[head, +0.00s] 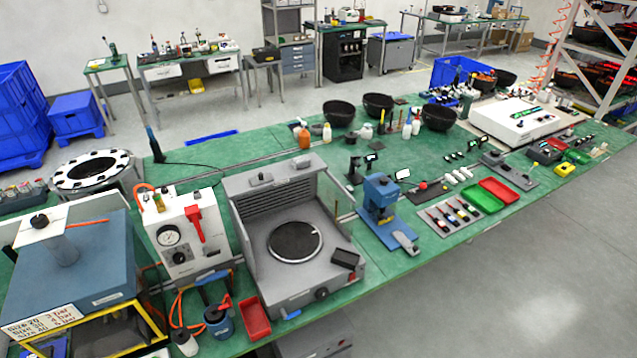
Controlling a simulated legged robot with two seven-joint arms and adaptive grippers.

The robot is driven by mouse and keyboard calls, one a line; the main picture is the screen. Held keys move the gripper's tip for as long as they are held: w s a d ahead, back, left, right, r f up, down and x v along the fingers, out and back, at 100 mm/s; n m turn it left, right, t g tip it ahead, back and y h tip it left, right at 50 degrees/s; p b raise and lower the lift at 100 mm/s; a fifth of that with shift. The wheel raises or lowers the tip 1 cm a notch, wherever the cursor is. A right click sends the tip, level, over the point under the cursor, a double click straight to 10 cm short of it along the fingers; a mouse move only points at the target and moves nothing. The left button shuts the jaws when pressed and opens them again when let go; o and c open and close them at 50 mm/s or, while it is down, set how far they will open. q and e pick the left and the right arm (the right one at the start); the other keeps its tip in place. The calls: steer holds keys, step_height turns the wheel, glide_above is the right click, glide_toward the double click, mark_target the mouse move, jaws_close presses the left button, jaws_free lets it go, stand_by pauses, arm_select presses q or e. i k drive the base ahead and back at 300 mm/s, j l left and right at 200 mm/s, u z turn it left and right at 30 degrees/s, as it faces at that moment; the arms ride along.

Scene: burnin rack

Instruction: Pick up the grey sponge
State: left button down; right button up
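I cannot clearly make out a grey sponge. A small dark grey block (345,258) rests on the right front edge of the grey open-topped machine (262,281); I cannot tell whether it is the sponge. The machine has a round dark plate (295,241) in its middle. Neither of my grippers is in view.
The green table (384,275) is crowded. A white gauge box (187,232) stands left of the machine, a blue press (382,200) right of it. A red tray (254,318) lies in front. Black bowls (338,112) stand behind. Grey floor (520,270) at the lower right is clear.

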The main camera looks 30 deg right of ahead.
mark_target(303, 161)
steer(key=l+u, duration=0.2)
steer(key=l, duration=0.3)
steer(key=l+u, duration=0.2)
steer(key=l, duration=0.3)
steer(key=k+l+u, duration=0.2)
steer(key=l, duration=0.3)
steer(key=l+u, duration=0.2)
steer(key=l, duration=0.35)
